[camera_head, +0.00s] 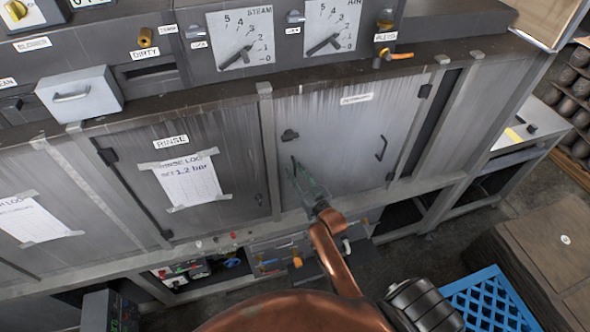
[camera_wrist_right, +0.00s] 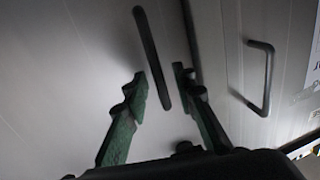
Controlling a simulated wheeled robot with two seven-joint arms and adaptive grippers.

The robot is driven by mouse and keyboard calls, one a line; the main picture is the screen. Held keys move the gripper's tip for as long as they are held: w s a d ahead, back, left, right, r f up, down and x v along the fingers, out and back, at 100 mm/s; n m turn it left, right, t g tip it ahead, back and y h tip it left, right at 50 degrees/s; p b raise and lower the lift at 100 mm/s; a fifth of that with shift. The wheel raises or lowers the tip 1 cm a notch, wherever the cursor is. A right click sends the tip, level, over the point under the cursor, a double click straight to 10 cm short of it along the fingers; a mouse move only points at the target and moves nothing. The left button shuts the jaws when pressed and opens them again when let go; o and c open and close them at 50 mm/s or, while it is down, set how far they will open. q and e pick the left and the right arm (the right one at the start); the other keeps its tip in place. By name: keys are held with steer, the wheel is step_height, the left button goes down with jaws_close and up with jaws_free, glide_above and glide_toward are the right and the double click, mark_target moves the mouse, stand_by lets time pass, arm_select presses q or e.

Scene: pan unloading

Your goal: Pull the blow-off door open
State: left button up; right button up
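The grey blow-off door (camera_head: 335,130) is the right-hand cabinet door in the head view, under a small label too blurred to read. It looks closed. My right gripper (camera_head: 302,172), with green fingers, is in front of the door's lower left. In the right wrist view the fingers (camera_wrist_right: 163,88) are apart with a dark upright bar (camera_wrist_right: 150,50) between and beyond them. Contact cannot be told. My left gripper is not in view.
The rinse door (camera_head: 200,190) with a taped paper is left of the blow-off door. Another D-shaped handle (camera_wrist_right: 264,75) shows in the wrist view. A blue crate (camera_head: 490,300) and brown boxes (camera_head: 550,240) are at lower right. An open shelf with tools (camera_head: 280,258) is below.

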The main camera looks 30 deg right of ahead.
steer(key=shift+w, duration=0.3)
steer(key=shift+c, duration=0.6)
jaws_close()
